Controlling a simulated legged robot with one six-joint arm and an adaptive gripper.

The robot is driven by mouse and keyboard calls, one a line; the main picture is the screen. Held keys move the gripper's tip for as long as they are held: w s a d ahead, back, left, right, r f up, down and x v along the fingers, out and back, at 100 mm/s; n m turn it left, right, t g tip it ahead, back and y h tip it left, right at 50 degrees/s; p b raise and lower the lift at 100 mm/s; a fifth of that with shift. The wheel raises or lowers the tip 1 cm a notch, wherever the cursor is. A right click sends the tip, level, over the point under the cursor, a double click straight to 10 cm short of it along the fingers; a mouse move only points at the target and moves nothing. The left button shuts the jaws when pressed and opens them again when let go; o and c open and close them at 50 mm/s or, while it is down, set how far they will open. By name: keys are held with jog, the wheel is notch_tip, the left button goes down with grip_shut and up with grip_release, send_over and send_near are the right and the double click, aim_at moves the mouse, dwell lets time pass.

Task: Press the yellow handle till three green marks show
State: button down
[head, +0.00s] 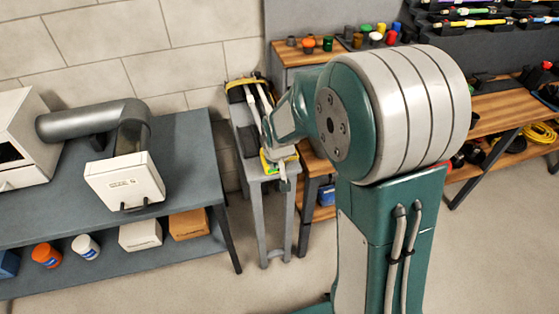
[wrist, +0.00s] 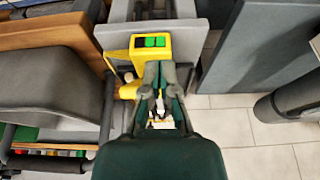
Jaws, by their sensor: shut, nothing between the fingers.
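A yellow housing (wrist: 135,57) sits on a narrow grey stand (wrist: 112,38) in the wrist view. Its dark window holds two lit green marks (wrist: 155,42) and a dark space to their left. A yellow rounded part (wrist: 129,91), perhaps the handle, shows left of my fingers. My gripper (wrist: 161,68) is shut and empty, its tips over the near edge of the housing. I cannot tell whether they touch it. In the head view yellow and green parts (head: 268,164) show on the stand, partly behind my arm, and the gripper is not clear.
A grey bench (head: 190,150) with a pipe (head: 90,119) and a white box (head: 124,182) stands left of the stand. A wooden bench (head: 510,110) with tools lies right. Bare floor (head: 270,290) is in front.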

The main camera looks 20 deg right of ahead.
jog(key=s+r, duration=0.7)
jog(key=shift+r, duration=0.3)
dwell(0.4)
